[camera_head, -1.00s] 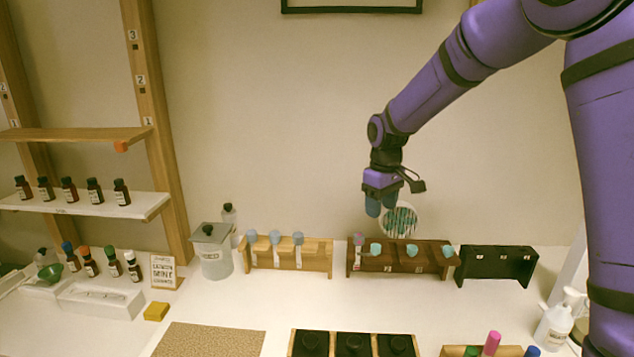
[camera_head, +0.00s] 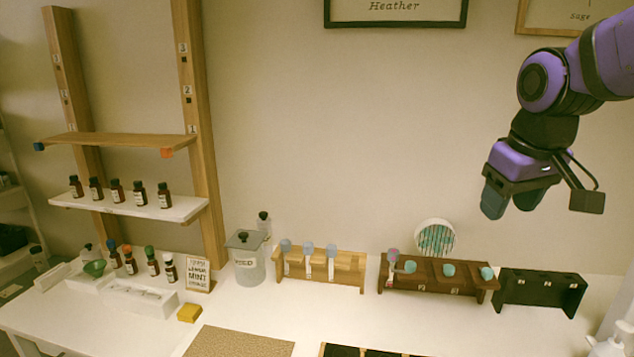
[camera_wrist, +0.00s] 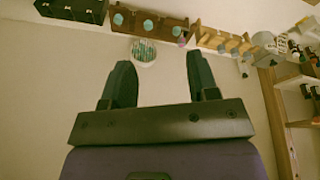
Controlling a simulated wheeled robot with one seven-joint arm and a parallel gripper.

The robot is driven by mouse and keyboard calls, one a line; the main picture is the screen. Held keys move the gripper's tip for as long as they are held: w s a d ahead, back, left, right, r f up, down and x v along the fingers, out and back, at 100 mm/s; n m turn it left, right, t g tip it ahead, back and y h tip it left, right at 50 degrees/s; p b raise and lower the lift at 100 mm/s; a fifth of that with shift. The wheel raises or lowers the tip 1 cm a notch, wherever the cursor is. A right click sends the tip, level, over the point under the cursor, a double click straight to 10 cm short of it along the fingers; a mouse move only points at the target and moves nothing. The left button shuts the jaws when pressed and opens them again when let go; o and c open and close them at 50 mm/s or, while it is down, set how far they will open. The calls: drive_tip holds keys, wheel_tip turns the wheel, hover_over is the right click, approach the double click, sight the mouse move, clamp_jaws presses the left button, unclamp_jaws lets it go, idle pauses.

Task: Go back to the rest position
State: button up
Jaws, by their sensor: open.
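My gripper (camera_head: 512,196) is in the upper right of the head view, raised in front of the wall and well above the racks. In the wrist view my gripper (camera_wrist: 160,80) has its two dark fingers spread apart, with nothing between them. It touches nothing.
A light wooden rack (camera_head: 320,268), a dark brown rack (camera_head: 435,277) and a black rack (camera_head: 540,291) stand along the back of the white table (camera_head: 120,323). A shelf (camera_head: 128,207) at left bears several brown bottles. A lidded jar (camera_head: 247,262) stands beside the light rack. Air around my gripper is free.

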drive_tip(key=s+d+m+t, duration=0.1)
drive_tip(key=s+m, duration=0.1)
drive_tip(key=s, duration=1.1)
drive_tip(key=shift+s+d+f+m+t, duration=0.25)
drive_tip(key=shift+s+d+m+t, duration=0.05)
drive_tip(key=shift+s+d+t, duration=0.1)
